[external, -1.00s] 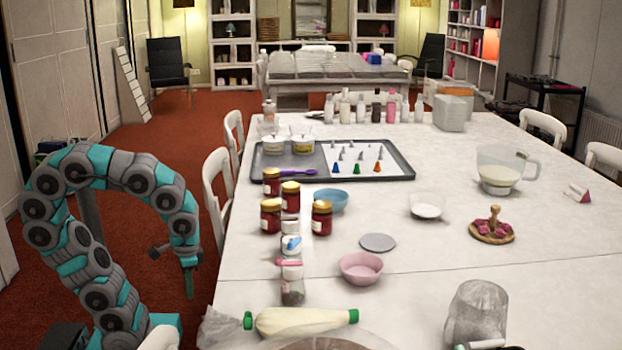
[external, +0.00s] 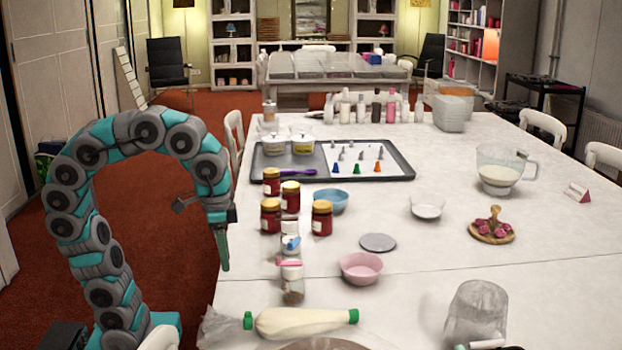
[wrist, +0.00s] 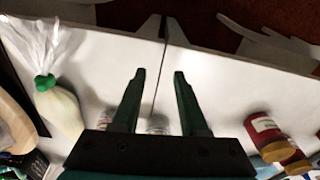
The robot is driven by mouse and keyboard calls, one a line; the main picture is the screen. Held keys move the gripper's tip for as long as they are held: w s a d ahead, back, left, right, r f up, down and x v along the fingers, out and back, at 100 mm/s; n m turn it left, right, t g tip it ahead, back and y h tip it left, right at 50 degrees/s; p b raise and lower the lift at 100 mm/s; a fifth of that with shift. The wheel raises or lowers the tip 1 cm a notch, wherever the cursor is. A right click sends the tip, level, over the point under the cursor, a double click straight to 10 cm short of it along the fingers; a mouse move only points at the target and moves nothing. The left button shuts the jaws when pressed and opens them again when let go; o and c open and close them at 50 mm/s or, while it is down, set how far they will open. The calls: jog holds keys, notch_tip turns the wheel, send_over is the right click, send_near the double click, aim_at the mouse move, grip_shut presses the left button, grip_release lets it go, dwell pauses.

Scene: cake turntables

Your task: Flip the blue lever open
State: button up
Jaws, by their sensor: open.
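The blue lever (external: 291,243) sits on top of a small white-lidded jar (external: 290,232) on the left part of the table, in the external view. A similar jar (external: 292,287) with a pink lever (external: 289,262) stands just in front of it. My gripper (external: 224,266) points down at the table's left edge, left of both jars and apart from them. In the wrist view my gripper (wrist: 162,73) is open, with nothing between its fingertips. A pale jar top (wrist: 158,122) shows low between the fingers; I cannot tell which jar it is.
Red jam jars (external: 322,218) stand behind the lever jars. A piping bag (external: 300,321) lies in front. A pink bowl (external: 361,268) and a grey disc (external: 378,242) are to the right. A white chair (external: 233,135) stands beside the table's left edge.

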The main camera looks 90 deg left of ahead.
aim_at(294, 241)
jog(key=w+d+r+n+t+y+b, duration=0.2)
jog(key=w+d+r+t, duration=0.1)
jog(key=w+r, duration=0.9)
jog(key=d+x, duration=0.1)
jog(key=x, duration=0.5)
jog(key=shift+a+f+p, duration=0.3)
jog(key=shift+a+f, duration=0.05)
jog(key=shift+a, duration=0.15)
jog(key=shift+s, duration=0.1)
grip_shut()
